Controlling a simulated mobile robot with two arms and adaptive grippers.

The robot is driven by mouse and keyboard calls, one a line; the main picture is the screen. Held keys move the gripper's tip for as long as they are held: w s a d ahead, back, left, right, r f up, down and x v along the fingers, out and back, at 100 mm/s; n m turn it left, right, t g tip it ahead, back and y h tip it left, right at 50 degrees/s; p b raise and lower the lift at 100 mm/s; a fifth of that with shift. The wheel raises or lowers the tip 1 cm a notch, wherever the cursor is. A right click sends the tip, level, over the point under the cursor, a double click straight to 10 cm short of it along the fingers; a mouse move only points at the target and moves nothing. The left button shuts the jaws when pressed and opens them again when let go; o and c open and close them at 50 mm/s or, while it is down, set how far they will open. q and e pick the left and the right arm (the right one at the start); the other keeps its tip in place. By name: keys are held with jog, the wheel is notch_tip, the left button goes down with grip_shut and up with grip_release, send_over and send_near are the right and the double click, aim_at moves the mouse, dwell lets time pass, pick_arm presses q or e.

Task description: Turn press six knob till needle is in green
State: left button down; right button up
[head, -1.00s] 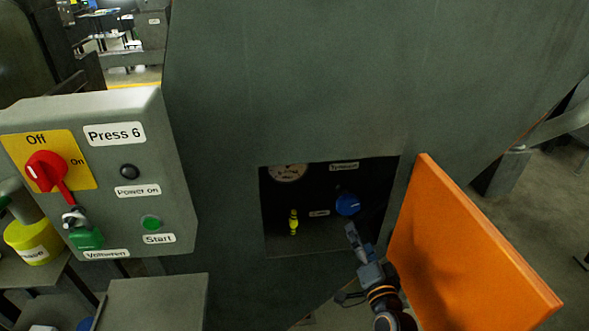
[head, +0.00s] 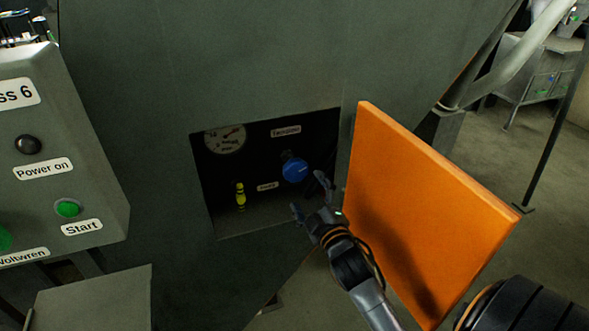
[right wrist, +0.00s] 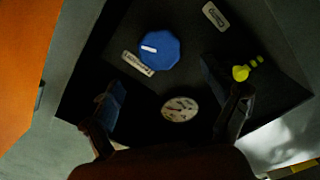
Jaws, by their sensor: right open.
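The blue knob (head: 295,171) sits inside the dark recess of the press, below a label. The round gauge (head: 225,139) is at the recess's upper left; its needle and colour zones are too small to read. My right gripper (head: 310,197) is open and empty at the recess's lower right edge, below and right of the knob, apart from it. In the right wrist view, the knob (right wrist: 160,50) lies beyond the spread fingers (right wrist: 172,104), and the gauge (right wrist: 180,108) shows between them. My left gripper is not in view.
The orange door (head: 425,200) stands open just right of my right arm. A yellow valve (head: 240,197) is low in the recess, left of the knob. The Press 6 control box (head: 60,130) juts out at the left.

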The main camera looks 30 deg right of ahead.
aim_at(296, 173)
jog(key=p+x, duration=0.1)
jog(key=x, duration=0.8)
jog(key=shift+w, duration=0.25)
jog(key=c, duration=1.2)
